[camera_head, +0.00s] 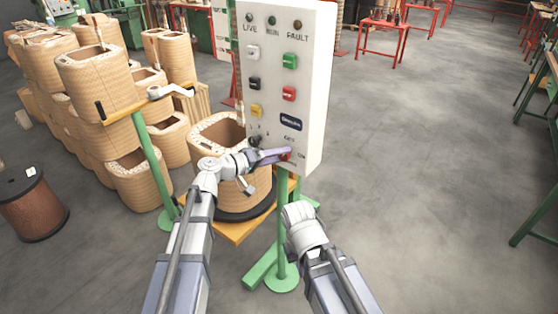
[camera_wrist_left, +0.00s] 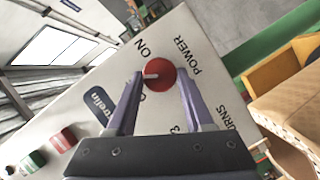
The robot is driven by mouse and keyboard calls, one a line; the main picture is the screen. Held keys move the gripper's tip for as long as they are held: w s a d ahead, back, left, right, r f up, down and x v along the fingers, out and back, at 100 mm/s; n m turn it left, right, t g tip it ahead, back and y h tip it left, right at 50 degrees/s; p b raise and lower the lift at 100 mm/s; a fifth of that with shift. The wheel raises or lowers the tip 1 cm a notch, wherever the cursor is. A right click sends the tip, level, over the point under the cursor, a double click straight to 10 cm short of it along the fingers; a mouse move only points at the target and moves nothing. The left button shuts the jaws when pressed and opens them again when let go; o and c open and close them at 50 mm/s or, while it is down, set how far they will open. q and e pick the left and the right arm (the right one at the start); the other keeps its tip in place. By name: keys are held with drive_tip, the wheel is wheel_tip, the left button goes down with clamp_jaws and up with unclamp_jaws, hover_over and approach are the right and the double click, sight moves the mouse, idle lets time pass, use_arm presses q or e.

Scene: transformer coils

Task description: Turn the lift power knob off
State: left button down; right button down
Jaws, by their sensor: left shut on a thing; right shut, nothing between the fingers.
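The red power knob (camera_wrist_left: 166,72) sits on the pale control panel (camera_wrist_left: 110,71), close to the printed words POWER and ON. My left gripper (camera_wrist_left: 161,78) has one finger on each side of the knob and is shut on it. The pale mark on the knob points left in the left wrist view, between ON and the lower, partly covered label. In the head view my left gripper (camera_head: 276,156) reaches the lower right part of the control panel (camera_head: 312,80), largely covering the knob. My right gripper (camera_head: 299,212) is low, in front of the green post, empty and shut, its fingers hard to make out.
The panel carries lamps and several coloured buttons (camera_head: 289,94) above the knob. A wooden coil (camera_head: 216,134) stands on the yellow platform behind my left arm. Many coils (camera_head: 95,75) are stacked at left. Open grey floor (camera_head: 420,170) lies to the right.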

use_arm(q)
drive_tip(key=n+b, duration=0.1)
drive_tip(key=n+h+b, duration=0.1)
drive_tip(key=shift+f+n, duration=0.3)
drive_tip(key=shift+f, duration=0.1)
drive_tip(key=shift+n+h+b, duration=0.6)
drive_tip(key=shift+n+b, duration=0.35)
drive_tip(key=shift+n, duration=0.05)
drive_tip(key=shift+r, duration=0.1)
drive_tip(key=shift+c, duration=1.6)
unclamp_jaws()
drive_tip(key=shift+t, duration=0.4)
drive_tip(key=v, duration=0.8)
drive_tip(key=shift+w, duration=0.15)
